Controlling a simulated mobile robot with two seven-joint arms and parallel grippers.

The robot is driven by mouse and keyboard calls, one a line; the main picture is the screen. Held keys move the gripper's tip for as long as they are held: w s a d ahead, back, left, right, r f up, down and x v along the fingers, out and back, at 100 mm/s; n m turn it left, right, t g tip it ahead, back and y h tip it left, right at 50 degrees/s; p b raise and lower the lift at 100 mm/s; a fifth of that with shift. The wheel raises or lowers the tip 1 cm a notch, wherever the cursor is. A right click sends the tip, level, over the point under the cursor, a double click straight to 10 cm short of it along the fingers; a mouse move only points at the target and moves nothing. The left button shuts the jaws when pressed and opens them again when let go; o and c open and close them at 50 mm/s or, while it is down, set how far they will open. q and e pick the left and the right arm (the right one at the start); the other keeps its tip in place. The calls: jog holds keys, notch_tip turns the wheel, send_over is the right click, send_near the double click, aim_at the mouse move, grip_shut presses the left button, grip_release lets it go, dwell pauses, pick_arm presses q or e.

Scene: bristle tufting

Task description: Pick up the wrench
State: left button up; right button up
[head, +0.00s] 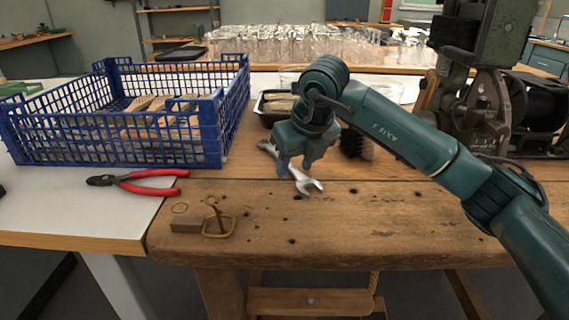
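A silver wrench (303,182) lies on the wooden workbench (370,225), its open jaw toward the front right and its other end toward the back left. My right gripper (295,168) points down directly over the wrench's handle and hides part of it. Its two fingers are spread apart, one on each side of the handle in this view. I cannot tell how much height is left between the fingertips and the wrench. My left gripper is not in view.
Red-handled pliers (150,181) lie left, before a blue crate (150,155) of wooden pieces. A brush (355,143) and a dark tray (268,117) sit behind my gripper. A wooden block (186,226) and brass piece (218,227) lie front left. A machine (480,100) stands right.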

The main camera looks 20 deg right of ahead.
grip_shut()
dwell(0.5)
